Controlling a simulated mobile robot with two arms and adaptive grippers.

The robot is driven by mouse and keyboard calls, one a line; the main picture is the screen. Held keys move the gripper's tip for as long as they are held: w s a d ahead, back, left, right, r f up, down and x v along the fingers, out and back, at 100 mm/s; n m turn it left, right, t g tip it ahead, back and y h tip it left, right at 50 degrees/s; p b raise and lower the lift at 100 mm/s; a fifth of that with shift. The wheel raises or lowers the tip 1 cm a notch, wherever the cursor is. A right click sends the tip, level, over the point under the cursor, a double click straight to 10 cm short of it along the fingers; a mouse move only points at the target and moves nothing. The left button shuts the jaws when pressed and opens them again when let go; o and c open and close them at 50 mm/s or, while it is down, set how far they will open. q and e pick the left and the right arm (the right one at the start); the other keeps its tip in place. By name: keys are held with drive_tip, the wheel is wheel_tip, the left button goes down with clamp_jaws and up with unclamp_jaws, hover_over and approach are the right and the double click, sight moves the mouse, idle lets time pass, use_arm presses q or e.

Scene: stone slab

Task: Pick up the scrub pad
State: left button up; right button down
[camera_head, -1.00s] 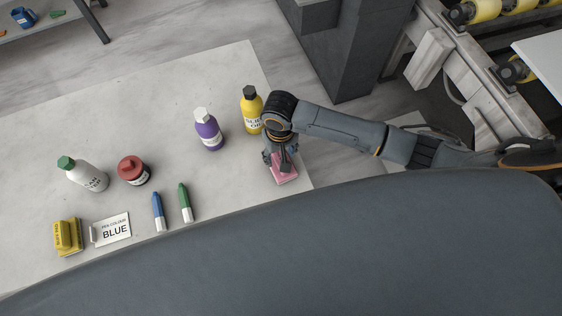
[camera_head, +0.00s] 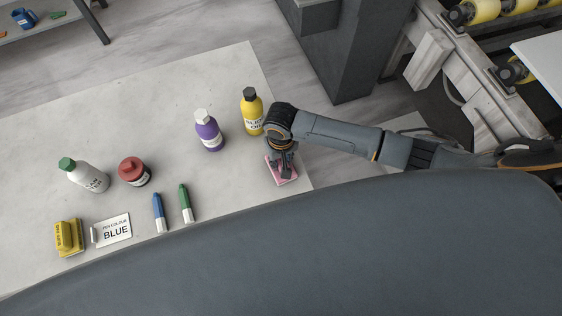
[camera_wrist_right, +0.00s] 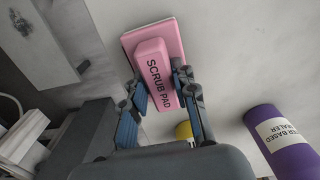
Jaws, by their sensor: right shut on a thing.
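The scrub pad (camera_head: 291,181) is pink and lies near the right end of the stone slab (camera_head: 110,112). In the right wrist view the scrub pad (camera_wrist_right: 152,62) shows a raised block lettered "SCRUB PAD" on a flat pink base. My right gripper (camera_head: 284,170) is over it from above. In the right wrist view the right gripper (camera_wrist_right: 163,90) has its two fingers against either side of the raised block, shut on it. The head view does not show clearly whether the base touches the slab. My left gripper is not in view.
A yellow bottle (camera_head: 251,112) and a purple bottle (camera_head: 208,131) stand behind and left of the pad.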

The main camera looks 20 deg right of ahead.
drive_tip(key=shift+r, duration=0.1)
drive_tip(key=shift+r, duration=0.2)
wheel_tip(320, 180, up, 2)
drive_tip(key=shift+r, duration=0.1)
drive_tip(key=s+a+r+b, duration=0.1)
drive_tip(key=s+a+r, duration=0.7)
drive_tip(key=s+r, duration=0.2)
drive_tip(key=shift+s+a+r, duration=0.15)
drive_tip(key=shift+s+a, duration=0.25)
drive_tip(key=shift+s, duration=0.1)
